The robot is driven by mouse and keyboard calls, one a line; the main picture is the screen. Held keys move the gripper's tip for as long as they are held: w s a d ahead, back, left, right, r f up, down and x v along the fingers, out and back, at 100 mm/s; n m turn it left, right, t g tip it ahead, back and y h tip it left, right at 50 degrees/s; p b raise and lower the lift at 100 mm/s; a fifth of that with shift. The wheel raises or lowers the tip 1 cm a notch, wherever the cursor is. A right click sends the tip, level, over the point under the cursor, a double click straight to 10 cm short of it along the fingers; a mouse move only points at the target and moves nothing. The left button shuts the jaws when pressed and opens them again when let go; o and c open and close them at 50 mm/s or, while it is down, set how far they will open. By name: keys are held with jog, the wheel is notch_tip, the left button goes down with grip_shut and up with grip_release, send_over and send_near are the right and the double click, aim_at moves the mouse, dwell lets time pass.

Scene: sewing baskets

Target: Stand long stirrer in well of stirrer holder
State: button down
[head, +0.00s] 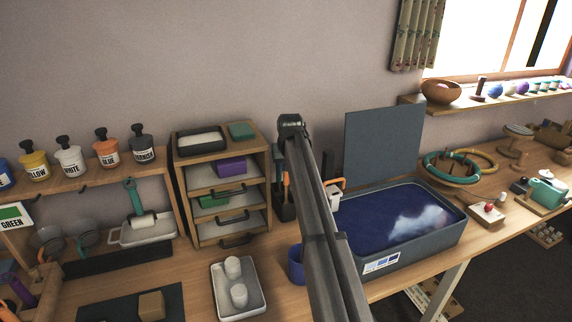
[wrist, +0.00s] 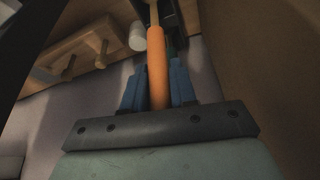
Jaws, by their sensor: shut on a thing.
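The long stirrer has an orange handle (wrist: 157,65) and a thin pale shaft. In the wrist view my gripper (wrist: 158,88) is shut on the handle between its two blue fingers. The shaft runs up to a dark shape at the top edge, and its end is out of view. In the head view an orange length (head: 286,183) stands at the dark stirrer holder (head: 285,208), beside the drawer unit. My arm hides much of this spot, and I cannot tell whether the stirrer's end is inside a well.
The wooden drawer unit (head: 222,240) stands close on the left. The blue-filled tub (head: 440,248) is on the right. A blue cup (head: 296,265) and a white tray (head: 254,309) are in front. A wooden rail with pegs (wrist: 95,48) shows in the wrist view.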

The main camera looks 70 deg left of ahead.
jog(key=shift+f, duration=0.1)
jog(key=c, duration=0.8)
grip_release()
jog(key=v, duration=1.4)
jog(key=shift+w, duration=0.1)
